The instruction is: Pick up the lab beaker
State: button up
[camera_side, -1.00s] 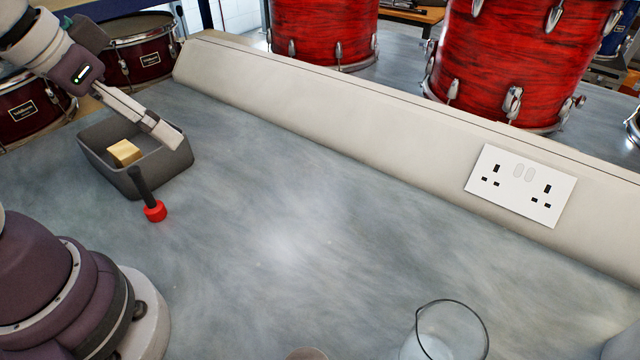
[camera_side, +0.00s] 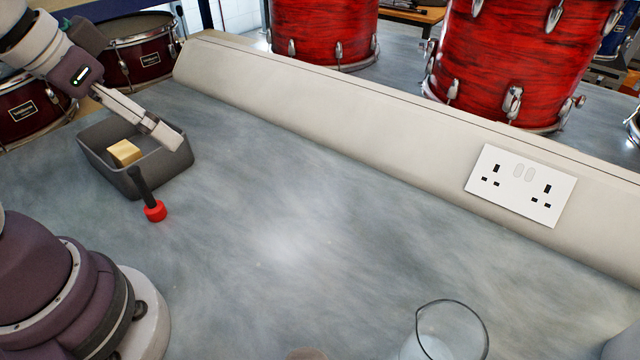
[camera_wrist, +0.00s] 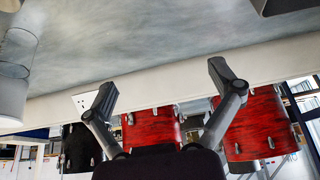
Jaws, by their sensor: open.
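The lab beaker (camera_side: 447,336) is clear glass with a pouring lip. It stands at the front of the bench, right of centre in the side view, and is cut off by the lower edge. A clear glass vessel, probably the beaker, shows at the left edge of the wrist view (camera_wrist: 14,72). My gripper (camera_side: 168,140) is at the far left of the side view, by the right wall of the grey tray, well away from the beaker. In the wrist view my gripper's two fingers (camera_wrist: 163,82) are spread wide with nothing between them.
The grey tray (camera_side: 168,174) holds a yellowish block (camera_side: 124,152). A black-handled tool with a red head (camera_side: 154,210) leans by its front. A pale raised ledge with a socket plate (camera_side: 520,186) runs behind. Red drums (camera_side: 520,60) stand beyond. The bench's middle is clear.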

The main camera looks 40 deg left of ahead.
jog(key=shift+o, duration=0.8)
jog(key=w+d+m+h, duration=0.1)
jog(key=w+d+m, duration=0.4)
jog(key=d, duration=0.4)
jog(key=m+g+h, duration=0.1)
jog(key=m+h, duration=0.3)
send_near(456, 351)
jog(key=v, duration=0.6)
jog(key=x, duration=1)
jog(key=shift+d, duration=0.1)
jog(key=c, duration=1.2)
